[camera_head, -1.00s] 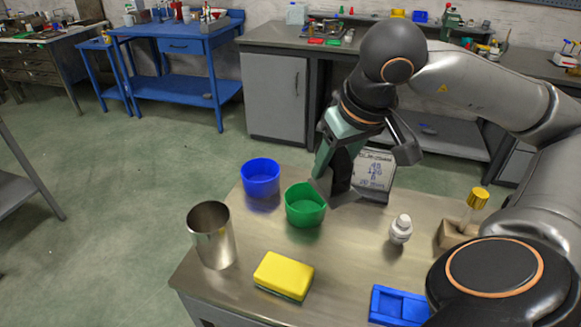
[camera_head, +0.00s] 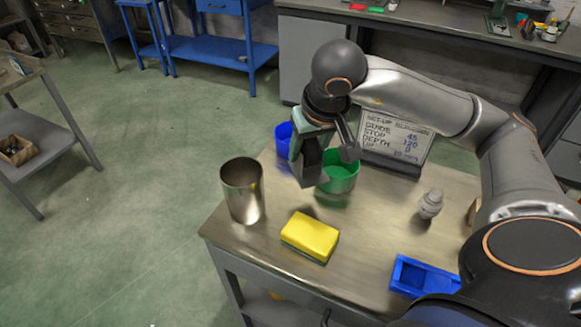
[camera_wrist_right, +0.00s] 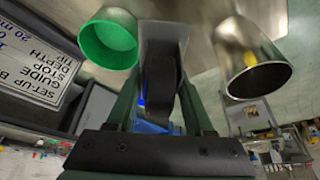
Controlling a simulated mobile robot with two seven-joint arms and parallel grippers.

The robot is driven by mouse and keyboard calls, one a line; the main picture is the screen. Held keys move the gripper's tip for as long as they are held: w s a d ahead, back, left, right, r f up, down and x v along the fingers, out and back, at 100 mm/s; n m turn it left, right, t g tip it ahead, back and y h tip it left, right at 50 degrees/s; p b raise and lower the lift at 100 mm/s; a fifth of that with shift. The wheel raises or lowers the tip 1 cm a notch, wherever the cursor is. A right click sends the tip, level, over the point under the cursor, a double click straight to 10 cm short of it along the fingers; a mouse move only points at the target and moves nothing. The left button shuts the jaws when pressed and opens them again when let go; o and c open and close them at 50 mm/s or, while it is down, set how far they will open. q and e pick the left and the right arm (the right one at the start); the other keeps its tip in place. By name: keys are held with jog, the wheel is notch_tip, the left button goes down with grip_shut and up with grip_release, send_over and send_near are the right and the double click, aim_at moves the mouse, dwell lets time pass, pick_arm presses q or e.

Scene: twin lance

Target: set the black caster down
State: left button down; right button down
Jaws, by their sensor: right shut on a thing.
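The black caster shows in the right wrist view as a dark wheel (camera_wrist_right: 160,80) under a flat grey plate (camera_wrist_right: 166,32). My right gripper (camera_head: 316,150) is shut on it and holds it above the table (camera_head: 275,215). In the head view the caster (camera_head: 309,168) hangs just left of the green cup (camera_head: 342,178), partly covering it, and to the right of the steel cup (camera_head: 242,190). My gripper hides part of the caster. My left gripper is in neither view.
A yellow sponge (camera_head: 310,236) lies at the table's front. A blue cup (camera_head: 284,138) stands behind my gripper. A set-up sign (camera_head: 397,138) stands at the back, a small grey-white bottle (camera_head: 431,204) and blue tray (camera_head: 424,276) at right. Bare tabletop lies between sponge and bottle.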

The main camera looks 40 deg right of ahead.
aim_at(292, 165)
jog(key=w+f, duration=0.1)
jog(key=f, duration=0.1)
jog(key=w+a+f, duration=0.1)
jog(key=shift+w+a+f, duration=0.2)
jog(key=shift+w+f, duration=0.15)
jog(key=shift+f, duration=0.05)
jog(key=shift+w+a+f, duration=0.1)
jog(key=shift+w+f, duration=0.05)
jog(key=shift+f, duration=0.8)
jog(key=shift+w+a+f, duration=0.1)
jog(key=shift+w+f, duration=0.05)
jog(key=shift+f, duration=0.75)
jog(key=shift+f, duration=0.2)
jog(key=shift+c, duration=1.4)
grip_release()
